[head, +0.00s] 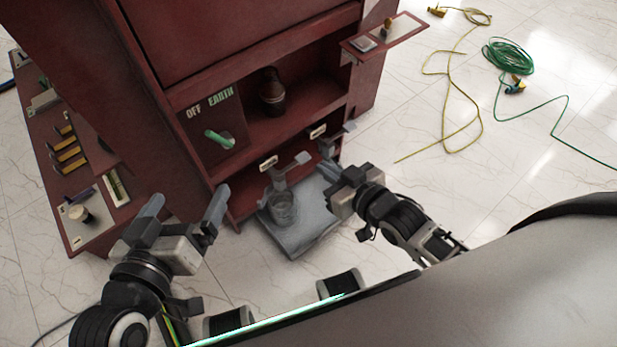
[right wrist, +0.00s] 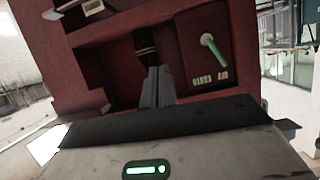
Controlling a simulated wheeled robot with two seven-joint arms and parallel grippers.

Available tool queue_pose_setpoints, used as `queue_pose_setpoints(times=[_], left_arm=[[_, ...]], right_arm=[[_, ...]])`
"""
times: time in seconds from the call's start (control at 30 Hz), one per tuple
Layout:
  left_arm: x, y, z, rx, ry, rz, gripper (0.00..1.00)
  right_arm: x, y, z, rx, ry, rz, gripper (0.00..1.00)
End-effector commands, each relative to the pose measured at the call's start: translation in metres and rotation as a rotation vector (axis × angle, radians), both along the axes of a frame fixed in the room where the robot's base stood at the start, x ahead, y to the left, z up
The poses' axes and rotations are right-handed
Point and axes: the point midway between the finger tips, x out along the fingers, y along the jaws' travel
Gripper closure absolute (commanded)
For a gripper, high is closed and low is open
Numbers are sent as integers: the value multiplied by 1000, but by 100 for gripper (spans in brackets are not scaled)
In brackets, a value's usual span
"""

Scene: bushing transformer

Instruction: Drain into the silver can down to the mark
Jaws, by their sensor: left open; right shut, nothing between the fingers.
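A round, shiny grey vessel (head: 283,209), which looks like the silver can, stands on a grey tray (head: 297,243) at the foot of the red cabinet (head: 260,60). A grey tap (head: 291,167) sits above the vessel, and a second tap (head: 328,148) is to its right. No mark or liquid level can be made out. My right gripper (head: 336,181) is shut and empty, just right of the vessel and below the second tap; its closed fingers show in the right wrist view (right wrist: 158,87). My left gripper (head: 186,200) is open and empty, left of the tray.
A green lever (head: 218,139) is on the OFF/EARTH panel, beside a brown bushing (head: 272,92) in the cabinet recess. A side shelf (head: 395,38) juts out at right. A board with small parts (head: 75,160) is at left. Yellow (head: 478,115) and green (head: 508,56) cables lie on the floor.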

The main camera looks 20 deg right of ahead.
Motion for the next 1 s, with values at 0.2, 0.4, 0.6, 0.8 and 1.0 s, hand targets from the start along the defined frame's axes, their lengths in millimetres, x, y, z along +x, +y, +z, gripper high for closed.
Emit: queue_pose_setpoints(times=[0.2, 0.4, 0.6, 0.8, 1.0], left_arm=[[0, -17, -41, -120, -73, -47, 0], [-2, -23, -41, -167, -97, -68, 0], [-2, -24, -37, -172, -101, -71, 0], [-2, -24, -38, -173, -100, -71, 0], [-2, -26, -39, -212, -108, -74, 0]], right_arm=[[40, -27, -91, -10, -100, 15, 100], [55, -39, -109, -10, -137, 17, 100], [57, -40, -107, -10, -141, 17, 100], [57, -40, -107, -10, -141, 17, 100], [75, -34, -114, -10, -143, 16, 100]])
